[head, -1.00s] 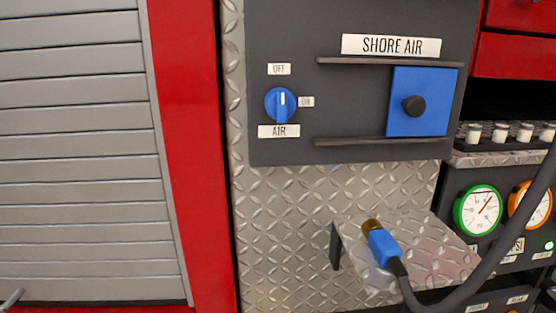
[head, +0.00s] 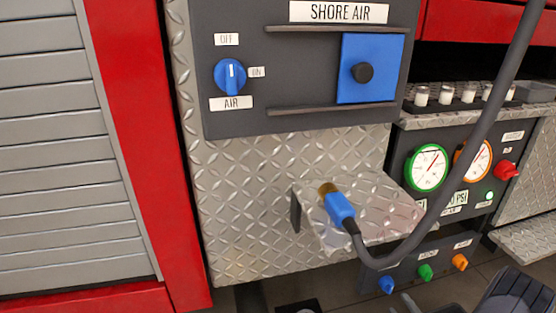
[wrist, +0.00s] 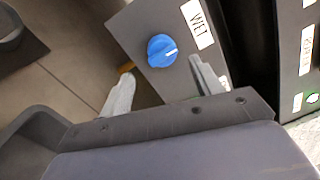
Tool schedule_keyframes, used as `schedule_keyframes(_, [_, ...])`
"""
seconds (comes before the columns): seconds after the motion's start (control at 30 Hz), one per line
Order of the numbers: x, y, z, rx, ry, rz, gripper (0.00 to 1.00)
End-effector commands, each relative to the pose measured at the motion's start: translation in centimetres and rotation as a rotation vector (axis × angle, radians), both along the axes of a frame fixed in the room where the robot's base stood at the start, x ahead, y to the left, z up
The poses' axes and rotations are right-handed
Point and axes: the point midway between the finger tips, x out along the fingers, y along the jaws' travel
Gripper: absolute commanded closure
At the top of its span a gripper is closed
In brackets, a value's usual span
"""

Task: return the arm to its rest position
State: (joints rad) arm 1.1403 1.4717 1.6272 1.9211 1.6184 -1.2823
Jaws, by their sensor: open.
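My gripper (wrist: 161,68) shows in the wrist view with its two pale fingers apart and nothing between them. Beyond the fingertips is a blue knob (wrist: 162,50) on a dark grey panel (wrist: 150,20) with a label that seems to read "WET". I cannot tell whether a finger touches the panel. In the head view, a dark part of my arm (head: 515,295) shows at the lower right corner. The fingers are not clear there.
A blue hose plug (head: 340,208) rests on a diamond-plate shelf (head: 400,200), its dark hose (head: 470,165) rising to the right. The SHORE AIR panel (head: 290,75) is above. Gauges (head: 427,167) and a lower panel with coloured knobs (head: 425,271) are at right.

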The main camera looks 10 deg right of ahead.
Motion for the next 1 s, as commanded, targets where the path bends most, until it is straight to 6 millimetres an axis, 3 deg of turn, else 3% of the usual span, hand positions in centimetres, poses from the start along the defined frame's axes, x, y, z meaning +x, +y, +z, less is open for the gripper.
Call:
schedule_keyframes(0.37, [7.2,0.5,0.4,-0.006,-0.006,0.001,0.39])
schedule_keyframes(1.0, [6.7,0.5,0.6,0.547,0.040,-0.004,0.39])
